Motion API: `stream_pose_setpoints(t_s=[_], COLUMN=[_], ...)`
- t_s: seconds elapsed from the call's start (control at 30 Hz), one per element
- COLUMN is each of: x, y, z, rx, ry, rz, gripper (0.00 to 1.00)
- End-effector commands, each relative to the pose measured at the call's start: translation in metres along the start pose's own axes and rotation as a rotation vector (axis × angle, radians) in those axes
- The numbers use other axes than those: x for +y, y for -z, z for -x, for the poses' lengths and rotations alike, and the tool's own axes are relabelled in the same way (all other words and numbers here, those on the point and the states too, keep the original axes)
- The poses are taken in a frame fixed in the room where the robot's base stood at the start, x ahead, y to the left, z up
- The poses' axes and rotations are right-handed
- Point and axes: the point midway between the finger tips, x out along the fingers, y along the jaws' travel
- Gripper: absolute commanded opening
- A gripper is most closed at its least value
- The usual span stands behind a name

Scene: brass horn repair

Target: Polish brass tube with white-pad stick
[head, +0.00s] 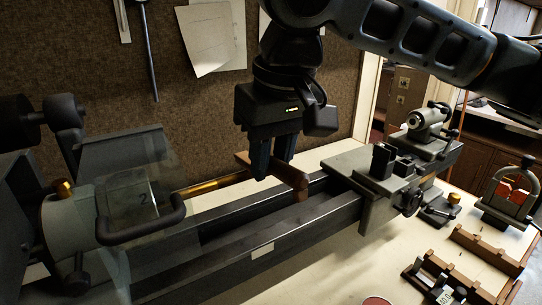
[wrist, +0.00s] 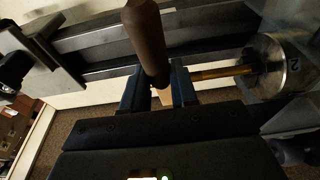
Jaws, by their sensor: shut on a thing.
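My gripper (head: 270,172) is shut on the brown stick (head: 296,182), above the lathe bed. In the wrist view the stick's thick brown handle (wrist: 148,38) points up and away from the fingers (wrist: 160,92). A paler part of the stick shows between the fingers; the white pad cannot be made out. The brass tube (head: 215,185) sticks out of the lathe chuck at left towards my gripper. In the wrist view the tube (wrist: 222,72) runs from the chuck (wrist: 282,66) to beside one finger. I cannot tell whether the stick touches it.
A clear guard (head: 135,200) with a dark handle stands over the chuck. The lathe carriage (head: 385,175) and tailstock (head: 430,122) are right of my gripper.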

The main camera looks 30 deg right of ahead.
Motion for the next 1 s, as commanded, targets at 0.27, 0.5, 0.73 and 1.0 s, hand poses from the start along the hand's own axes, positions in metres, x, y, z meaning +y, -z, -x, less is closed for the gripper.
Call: stream_pose_setpoints(t_s=[0.27,0.5,0.73,1.0], x=[0.0001,0.0001,0.0001,0.0002], y=[0.0001,-0.0004,-0.0014,-0.0019], z=[0.0002,-0.0017,-0.0059,-0.0088], rx=[0.000,0.000,0.000,0.000], ry=[0.000,0.000,0.000,-0.001], rz=[0.000,0.000,0.000,0.000], gripper=[0.03,0.03,0.03,0.03])
